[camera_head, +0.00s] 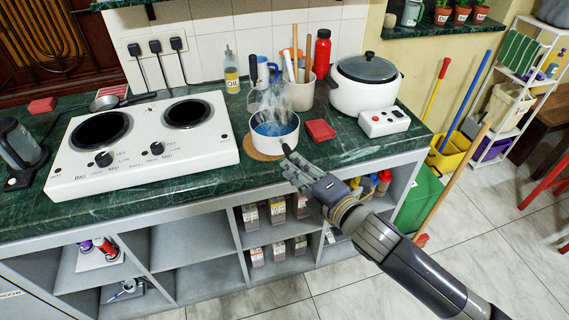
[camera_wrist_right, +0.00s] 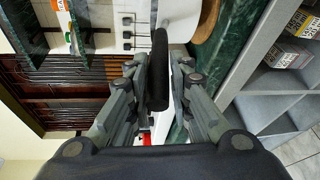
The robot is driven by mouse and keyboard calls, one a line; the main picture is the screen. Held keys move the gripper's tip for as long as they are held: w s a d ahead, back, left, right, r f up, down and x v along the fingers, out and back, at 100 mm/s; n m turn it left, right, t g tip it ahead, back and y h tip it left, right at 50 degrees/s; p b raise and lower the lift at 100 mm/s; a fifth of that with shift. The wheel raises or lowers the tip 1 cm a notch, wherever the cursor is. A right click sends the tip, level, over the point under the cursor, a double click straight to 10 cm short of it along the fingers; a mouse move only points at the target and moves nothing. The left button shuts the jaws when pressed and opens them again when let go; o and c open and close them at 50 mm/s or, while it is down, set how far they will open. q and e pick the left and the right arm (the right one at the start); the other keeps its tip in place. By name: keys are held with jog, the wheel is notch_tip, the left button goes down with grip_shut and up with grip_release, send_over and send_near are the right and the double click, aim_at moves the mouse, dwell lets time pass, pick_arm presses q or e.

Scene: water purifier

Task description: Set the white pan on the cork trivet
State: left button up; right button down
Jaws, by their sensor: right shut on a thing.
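The white pan (camera_head: 270,146) holds steaming blue liquid and appears upright over the cork trivet (camera_head: 255,154). The trivet shows as a brown rim below and left of the pan; whether the pan touches it I cannot tell. My right gripper (camera_head: 291,168) is shut on the pan's black handle at the counter's front edge. In the right wrist view the black handle (camera_wrist_right: 158,70) stands between the fingers of my right gripper (camera_wrist_right: 160,85), with the brown trivet edge (camera_wrist_right: 208,22) beside it. My left gripper is not in view.
A red block (camera_head: 320,130) lies just right of the pan. A white cooker (camera_head: 364,85) stands behind right, a mug with utensils (camera_head: 300,92) behind. The white double hotplate (camera_head: 140,150) is at the left. Shelves with small boxes are below the counter.

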jog(key=w+a+f, duration=0.2)
jog(key=w+f, duration=0.1)
jog(key=w, duration=0.1)
jog(key=shift+a+f, duration=0.3)
jog(key=c, duration=1.4)
grip_release()
jog(key=shift+f, duration=0.2)
jog(key=shift+c, duration=0.2)
jog(key=v, duration=1.2)
jog(key=shift+f, duration=0.1)
